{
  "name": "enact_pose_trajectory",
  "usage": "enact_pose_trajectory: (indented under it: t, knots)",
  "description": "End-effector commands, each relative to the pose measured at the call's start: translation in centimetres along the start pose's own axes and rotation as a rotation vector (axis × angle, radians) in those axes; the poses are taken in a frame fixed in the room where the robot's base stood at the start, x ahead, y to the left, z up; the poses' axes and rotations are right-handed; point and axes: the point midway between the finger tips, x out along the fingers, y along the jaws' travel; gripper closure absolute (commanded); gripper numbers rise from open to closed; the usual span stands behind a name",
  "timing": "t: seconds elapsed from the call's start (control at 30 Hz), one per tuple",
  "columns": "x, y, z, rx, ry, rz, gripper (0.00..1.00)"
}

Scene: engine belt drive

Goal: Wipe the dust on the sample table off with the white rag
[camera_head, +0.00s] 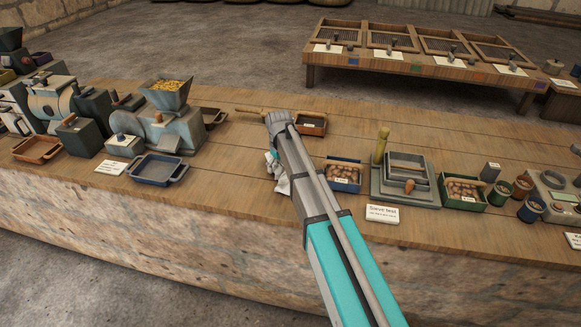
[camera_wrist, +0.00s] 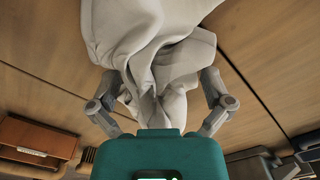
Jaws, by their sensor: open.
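The white rag (camera_wrist: 150,45) lies crumpled on the wooden table (camera_wrist: 260,50) in the wrist view. My gripper (camera_wrist: 160,82) is open, with one finger on each side of the rag's near, bunched part. I cannot tell whether the fingers touch the cloth. In the head view, a small part of the rag (camera_head: 283,186) shows beside my gripper (camera_head: 271,163), and my arm hides the rest. The table top (camera_head: 235,150) is a long plank counter. I cannot make out dust on it.
A grey mill with a grain hopper (camera_head: 167,94) and a blue tray (camera_head: 158,169) stand left. A nut box (camera_head: 344,174), a sieve stand (camera_head: 404,181) and a label card (camera_head: 382,214) stand right. A wooden stick (camera_head: 252,111) lies behind. Bare planks lie between.

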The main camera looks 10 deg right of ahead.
Motion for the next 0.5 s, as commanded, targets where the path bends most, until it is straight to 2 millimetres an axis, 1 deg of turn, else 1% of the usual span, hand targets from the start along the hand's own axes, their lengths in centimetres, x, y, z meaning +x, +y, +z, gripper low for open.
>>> enact_pose_trajectory:
  t: [0.03,0.43,0.5]
  knots:
    - [0.4,0.0,0.0,0.0,0.0,0.0,0.0]
    - [1.8,0.0,0.0,0.0,0.0,0.0,0.0]
    - [1.5,0.0,0.0,0.001,0.0,0.0,0.07]
